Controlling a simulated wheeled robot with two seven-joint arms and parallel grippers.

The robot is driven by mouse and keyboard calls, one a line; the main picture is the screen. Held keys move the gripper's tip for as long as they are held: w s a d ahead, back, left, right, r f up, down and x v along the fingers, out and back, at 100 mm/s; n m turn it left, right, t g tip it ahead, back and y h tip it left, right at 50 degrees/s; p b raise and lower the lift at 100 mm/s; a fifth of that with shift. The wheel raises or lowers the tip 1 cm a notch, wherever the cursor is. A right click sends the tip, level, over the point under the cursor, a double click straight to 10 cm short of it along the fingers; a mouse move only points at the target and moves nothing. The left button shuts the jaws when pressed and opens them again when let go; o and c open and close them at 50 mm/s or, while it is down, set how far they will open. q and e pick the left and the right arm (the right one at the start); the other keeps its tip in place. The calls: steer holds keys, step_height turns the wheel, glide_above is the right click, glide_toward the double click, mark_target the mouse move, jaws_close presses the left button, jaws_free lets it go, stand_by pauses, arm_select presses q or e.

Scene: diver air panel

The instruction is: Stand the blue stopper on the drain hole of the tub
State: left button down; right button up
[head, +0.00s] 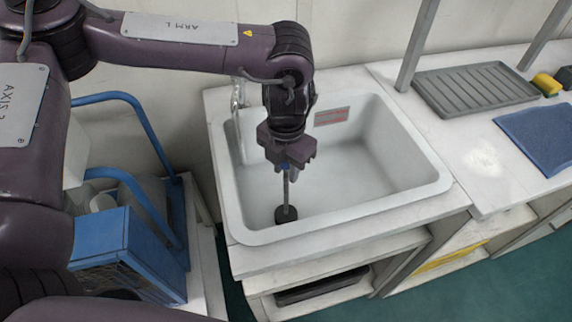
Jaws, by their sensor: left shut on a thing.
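The white tub (340,209) is set into the counter, with its inside visible. My left gripper (287,172) points down inside the tub and is shut on the upper end of the stopper (286,213). A bit of blue shows between the fingers; below it a thin grey rod runs down to a dark round plug. The stopper looks upright. The plug is low over the tub floor; I cannot tell whether it touches. The drain hole is not visible and may be hidden under the plug. My right gripper is not in view.
A metal faucet (238,95) stands at the tub's back left. On the right counter lie a grey ribbed tray (475,90), a blue mat (540,138) and a yellow sponge (546,84). A blue-framed cart (125,250) stands left of the tub. The tub's right side is empty.

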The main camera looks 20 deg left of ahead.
arm_select(q)
steer(key=shift+f+b, duration=0.3)
steer(key=shift+f, duration=0.15)
stand_by(0.4)
steer(key=shift+c, duration=2.4)
jaws_free()
steer(key=shift+r+p, duration=3.7)
steer(key=shift+r, duration=0.75)
